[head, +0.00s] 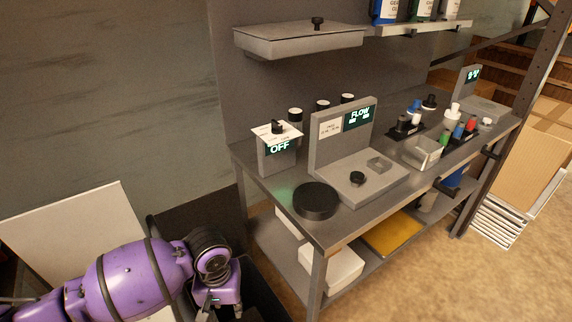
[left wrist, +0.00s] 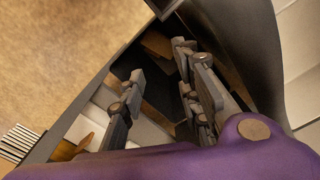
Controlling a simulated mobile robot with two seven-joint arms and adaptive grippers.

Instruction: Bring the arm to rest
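My left arm (head: 130,278) is purple with dark bands and comes in from the lower left of the head view. My left gripper (head: 217,303) points down beside the left end of the workbench, over a dark bin (head: 270,290). In the left wrist view, the left gripper's fingers (left wrist: 163,72) stand apart with nothing between them. It is clear of the bench. My right arm and gripper are not in view.
The grey workbench (head: 283,188) holds a black round disc (head: 315,200), an OFF display box (head: 277,155), a FLOW station (head: 345,140) and several bottles. A shelf (head: 300,42) hangs above. A pale panel (head: 80,240) stands behind my arm. Open floor (head: 430,280) lies at right.

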